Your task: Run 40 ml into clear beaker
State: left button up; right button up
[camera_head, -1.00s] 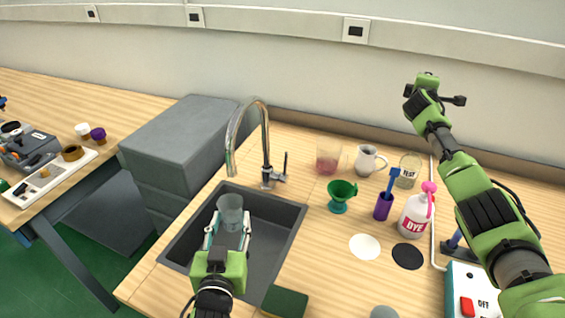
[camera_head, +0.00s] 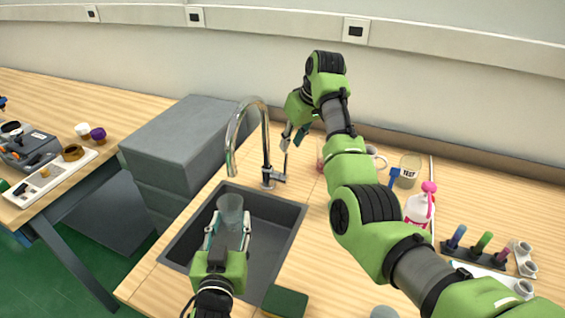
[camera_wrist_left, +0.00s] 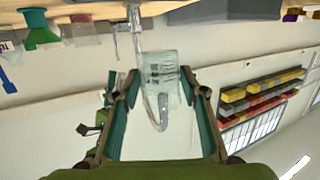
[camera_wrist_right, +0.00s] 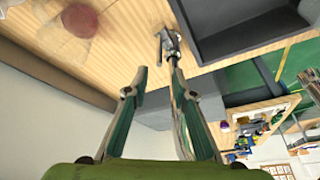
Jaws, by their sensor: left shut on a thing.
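The clear beaker (camera_head: 230,208) is held over the sink (camera_head: 280,222), below the faucet spout (camera_head: 231,165). My left gripper (camera_head: 229,238) is shut on it. The left wrist view shows the beaker (camera_wrist_left: 160,78) between the fingers, with faint markings on its wall; I cannot make out any water in it. The faucet lever (camera_head: 284,166) is at the right of the faucet base. My right gripper (camera_head: 293,137) is just above the lever. In the right wrist view its open fingers (camera_wrist_right: 159,74) point at the faucet handle (camera_wrist_right: 167,42), with nothing held.
A glass with pinkish contents (camera_head: 320,157) stands close right of my right gripper. A TEST jar (camera_head: 408,171), a DYE bottle (camera_head: 417,213) and a rack with coloured vials (camera_head: 478,257) are further right. My right arm hides part of the counter. A grey block (camera_head: 180,140) stands left of the sink.

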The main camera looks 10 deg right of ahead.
jog(key=x, duration=1.1)
jog(key=shift+w+d+f, duration=0.1)
jog(key=shift+d+f, duration=0.05)
jog(key=shift+f, duration=0.1)
grip_shut()
